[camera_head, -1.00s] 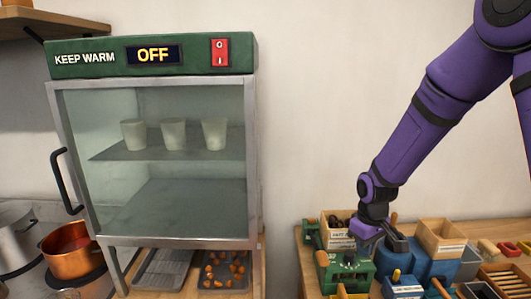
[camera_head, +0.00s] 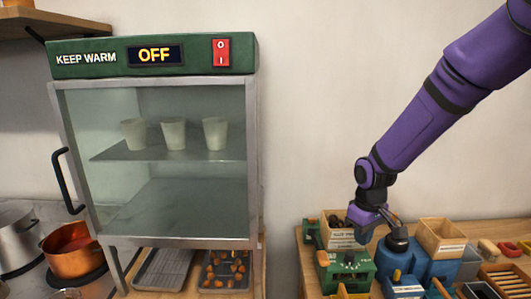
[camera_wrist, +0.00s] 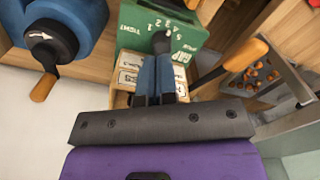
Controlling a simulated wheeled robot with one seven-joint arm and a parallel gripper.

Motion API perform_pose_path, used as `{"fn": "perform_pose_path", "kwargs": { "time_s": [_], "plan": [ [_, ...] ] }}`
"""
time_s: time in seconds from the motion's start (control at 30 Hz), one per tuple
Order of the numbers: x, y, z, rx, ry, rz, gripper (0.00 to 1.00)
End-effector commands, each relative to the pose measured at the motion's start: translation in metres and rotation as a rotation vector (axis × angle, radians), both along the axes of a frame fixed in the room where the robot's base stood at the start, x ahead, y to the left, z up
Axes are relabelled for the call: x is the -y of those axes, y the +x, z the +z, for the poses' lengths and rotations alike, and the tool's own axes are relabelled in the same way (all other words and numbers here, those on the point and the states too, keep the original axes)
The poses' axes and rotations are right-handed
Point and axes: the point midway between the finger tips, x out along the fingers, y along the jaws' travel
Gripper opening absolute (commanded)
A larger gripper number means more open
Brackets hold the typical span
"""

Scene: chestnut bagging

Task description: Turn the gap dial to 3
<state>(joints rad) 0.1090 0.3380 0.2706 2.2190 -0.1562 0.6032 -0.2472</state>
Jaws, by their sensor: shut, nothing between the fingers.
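The green machine (camera_head: 347,272) stands on the right-hand table in the head view, with a small dark knob on top. In the wrist view its green face (camera_wrist: 190,22) carries "TIGHT", "GAP" and a row of numbers. The dark gap dial (camera_wrist: 161,42) sits at the edge of the numbers, just beyond my fingertips. I cannot tell which number it points to. My gripper (camera_wrist: 157,62) has its two blue fingers close together and empty. In the head view my gripper (camera_head: 366,228) is above and behind the machine, apart from it.
A labelled wooden box of chestnuts (camera_head: 338,235) stands behind the machine, close to my gripper. A blue machine with a dark top (camera_head: 428,268) is to its right. A wooden-handled crank (camera_wrist: 232,62) sticks out beside the green machine. The warming cabinet (camera_head: 150,165) stands left.

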Motion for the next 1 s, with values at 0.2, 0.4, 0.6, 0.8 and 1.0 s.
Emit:
{"fn": "perform_pose_path", "kwargs": {
  "time_s": [0.2, 0.4, 0.6, 0.8, 1.0],
  "plan": [
    [-0.002, 0.000, -0.007, 0.000, 0.000, 0.000, 0.00],
    [-0.002, 0.000, -0.029, -0.001, 0.000, 0.002, 0.00],
    [-0.002, 0.000, -0.052, -0.001, 0.000, 0.001, 0.00],
    [-0.002, 0.000, -0.065, 0.000, 0.000, 0.001, 0.00],
    [-0.001, -0.002, -0.071, -0.006, 0.000, 0.000, 0.00]
  ]
}}
